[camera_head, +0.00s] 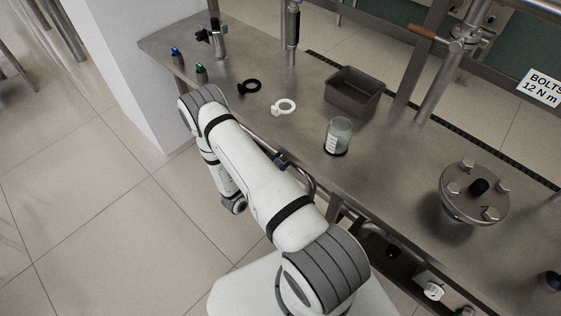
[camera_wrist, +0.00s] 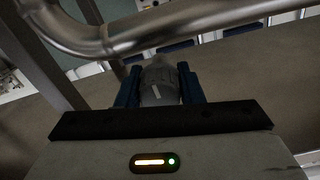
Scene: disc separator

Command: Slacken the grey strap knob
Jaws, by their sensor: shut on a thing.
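In the wrist view my gripper (camera_wrist: 159,80) has its two blue fingers on either side of a grey strap knob (camera_wrist: 158,92). The fingers are shut on the knob. The knob is rounded, with a pale mark on its side, and sits just below a bent metal pipe.
A bent metal pipe (camera_wrist: 170,30) passes close beyond the fingers. On the steel bench stand a beaker (camera_head: 339,137), a metal tray (camera_head: 354,103) and a bolted flange lid (camera_head: 474,205).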

